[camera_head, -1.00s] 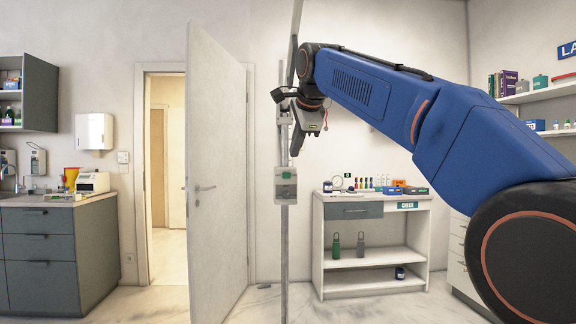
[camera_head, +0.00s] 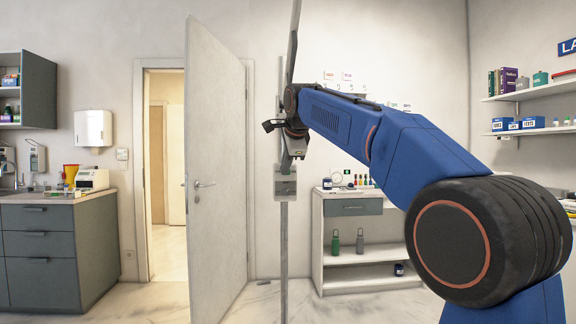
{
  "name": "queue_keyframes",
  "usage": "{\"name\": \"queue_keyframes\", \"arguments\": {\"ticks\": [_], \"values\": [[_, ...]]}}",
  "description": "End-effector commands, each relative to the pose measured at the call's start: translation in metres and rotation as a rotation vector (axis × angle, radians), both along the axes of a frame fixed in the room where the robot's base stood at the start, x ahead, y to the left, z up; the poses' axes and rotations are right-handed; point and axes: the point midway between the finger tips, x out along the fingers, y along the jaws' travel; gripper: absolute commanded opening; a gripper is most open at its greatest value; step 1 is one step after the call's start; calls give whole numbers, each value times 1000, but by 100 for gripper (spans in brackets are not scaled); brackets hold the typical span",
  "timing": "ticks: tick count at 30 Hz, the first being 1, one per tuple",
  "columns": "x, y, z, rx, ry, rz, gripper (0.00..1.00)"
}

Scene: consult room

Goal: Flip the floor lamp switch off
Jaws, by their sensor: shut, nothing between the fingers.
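The floor lamp's thin grey pole (camera_head: 284,240) stands upright in front of the back wall, between the open door and the white shelf unit. A small grey switch box (camera_head: 285,187) is on the pole at mid height. My gripper (camera_head: 287,168) is shut and empty, pointing down, with its tips at the upper part of the box. The tips overlap the box in the picture; I cannot tell whether they touch it. The switch lever itself is too small or hidden to make out. The lamp's head is out of view.
The open white door (camera_head: 218,170) stands just left of the pole. The white shelf unit (camera_head: 366,259) with bottles is behind to the right. A grey cabinet (camera_head: 55,255) with a counter is at far left. The floor between is clear.

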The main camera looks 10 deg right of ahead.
Motion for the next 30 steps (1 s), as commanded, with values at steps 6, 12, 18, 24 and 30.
{"name": "queue_keyframes", "arguments": {"ticks": [6,12,18,24,30], "values": [[7,0,0,0,0,0,0],[7,0,0,0,0,0,0],[11,2,0,0,0,0,0],[14,4,-1,0,1,0,0],[14,2,-2,-1,2,-1,0]]}}
